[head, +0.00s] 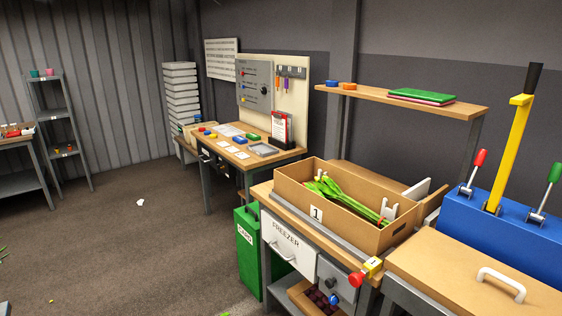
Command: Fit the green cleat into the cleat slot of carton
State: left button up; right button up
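An open brown carton (347,229) with a "1" label stands on the bench at the right of the middle. A white notched piece (389,209) stands inside near the carton's right end. I cannot pick out a green cleat for certain, and the cleat slot cannot be made out. Neither of my grippers is in view.
A blue box with levers (510,218) and a wooden lid with a white handle (500,284) stand at right. A drawer marked FREEZER (288,244) and a green bin (247,255) are below and left of the carton. A shelf (380,97) hangs behind. Floor at left is mostly clear.

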aim_at(402, 212)
jog(key=i+j+u, duration=0.15)
jog(key=i+u, duration=0.15)
jog(key=i, duration=0.15)
jog(key=i+u, duration=0.35)
jog(key=i+j+z, duration=0.25)
jog(key=i+z, duration=0.25)
jog(key=i+j+z, duration=0.7)
jog(key=z, duration=0.25)
jog(key=i+j+z, duration=0.15)
jog(key=j+z, duration=0.3)
jog(key=i+j+z, duration=0.15)
jog(key=j+z, duration=0.15)
jog(key=z, duration=0.2)
